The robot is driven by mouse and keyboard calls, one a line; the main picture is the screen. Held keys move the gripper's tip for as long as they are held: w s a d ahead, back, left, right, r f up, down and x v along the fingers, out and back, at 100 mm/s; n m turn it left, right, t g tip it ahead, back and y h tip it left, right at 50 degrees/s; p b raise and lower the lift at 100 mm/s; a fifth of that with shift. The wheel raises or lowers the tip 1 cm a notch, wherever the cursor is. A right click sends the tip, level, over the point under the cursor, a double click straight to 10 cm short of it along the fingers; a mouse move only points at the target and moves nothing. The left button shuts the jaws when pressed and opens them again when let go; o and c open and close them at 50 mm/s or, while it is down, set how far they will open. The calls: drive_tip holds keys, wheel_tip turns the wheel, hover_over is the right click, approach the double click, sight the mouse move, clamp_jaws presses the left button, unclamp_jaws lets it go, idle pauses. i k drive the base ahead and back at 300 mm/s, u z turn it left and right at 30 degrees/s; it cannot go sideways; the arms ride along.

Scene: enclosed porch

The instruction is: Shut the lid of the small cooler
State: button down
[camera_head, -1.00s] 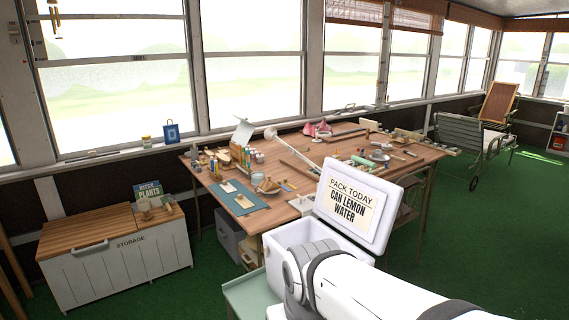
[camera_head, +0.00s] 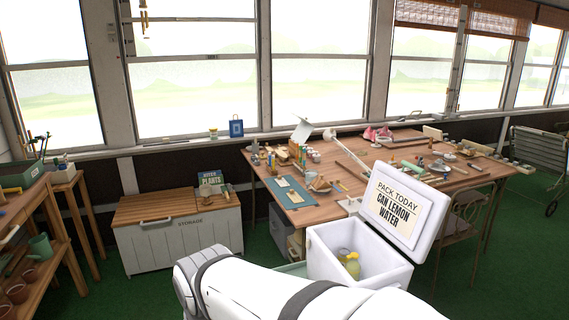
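The small cooler (camera_head: 322,261) is a white box at the lower middle, with its lid (camera_head: 399,209) standing open on the right side, tilted up. A sign (camera_head: 396,210) on the lid's inner face reads "PACK TODAY CAN LEMON WATER". Inside the cooler are a yellow item (camera_head: 352,265) and a second small item beside it that I cannot make out. My white arm crosses the lower middle in front of the cooler. My gripper is not visible in this view.
A wooden worktable (camera_head: 325,200) full of craft items stands behind the cooler. A storage chest (camera_head: 190,236) is at the left, and a plant shelf (camera_head: 40,215) with pots is at the far left. Green floor (camera_head: 505,270) is clear at the right.

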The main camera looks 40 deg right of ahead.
sight(410, 212)
drive_tip(key=u, duration=0.2)
drive_tip(key=k, duration=1.55)
drive_tip(key=z, duration=1.85)
drive_tip(key=i, duration=1.45)
drive_tip(key=z, duration=0.1)
